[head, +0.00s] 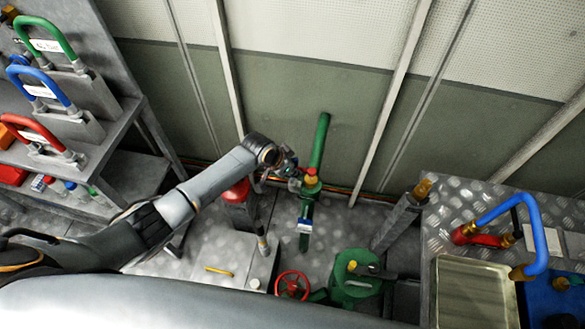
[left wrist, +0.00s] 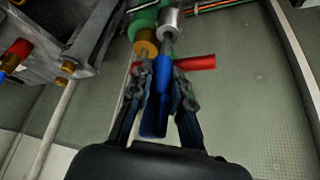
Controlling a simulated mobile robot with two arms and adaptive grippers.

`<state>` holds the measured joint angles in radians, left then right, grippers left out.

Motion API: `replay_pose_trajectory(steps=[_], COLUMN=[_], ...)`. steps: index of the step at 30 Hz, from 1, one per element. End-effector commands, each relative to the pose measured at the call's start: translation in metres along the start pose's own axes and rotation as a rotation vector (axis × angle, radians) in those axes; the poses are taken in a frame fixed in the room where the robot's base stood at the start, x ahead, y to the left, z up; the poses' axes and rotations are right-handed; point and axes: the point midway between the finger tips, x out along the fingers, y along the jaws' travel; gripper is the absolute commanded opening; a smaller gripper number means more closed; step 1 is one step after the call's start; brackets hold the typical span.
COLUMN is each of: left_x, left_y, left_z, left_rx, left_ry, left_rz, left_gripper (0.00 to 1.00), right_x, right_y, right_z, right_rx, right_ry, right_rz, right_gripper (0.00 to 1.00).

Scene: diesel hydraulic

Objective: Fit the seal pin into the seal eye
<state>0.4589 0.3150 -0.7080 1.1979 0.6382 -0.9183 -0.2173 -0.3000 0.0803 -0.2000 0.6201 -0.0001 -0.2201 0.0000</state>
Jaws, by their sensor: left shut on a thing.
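My left gripper (head: 292,178) is at the red and brass valve (head: 312,181) on the upright green pipe (head: 321,140). In the left wrist view the left gripper (left wrist: 160,78) is shut on a blue piece, which I take to be the seal pin (left wrist: 154,116). The blue piece reaches forward between the fingers towards a brass fitting (left wrist: 146,46) and a silver cylinder (left wrist: 172,18). A red handle (left wrist: 198,63) lies just beyond the fingers. I cannot make out the seal eye, or whether the pin touches it. My right gripper is not in view.
A red handwheel (head: 292,285) and a green housing (head: 356,276) stand lower down. A metal tray (head: 433,300) is at the right. Shelves with coloured hoses (head: 45,40) stand at the left.

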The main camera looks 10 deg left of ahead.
Motion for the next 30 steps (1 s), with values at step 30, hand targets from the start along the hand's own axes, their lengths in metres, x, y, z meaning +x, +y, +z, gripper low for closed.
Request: replay_pose_trajectory(steps=[30], left_x=[0.017], left_y=[0.000], left_z=[0.009], left_rx=[0.000], left_ry=[0.001], left_rz=[0.000], left_gripper=[0.00], right_x=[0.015], right_y=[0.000], right_z=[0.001], right_rx=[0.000], right_ry=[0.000], right_rz=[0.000], right_gripper=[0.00])
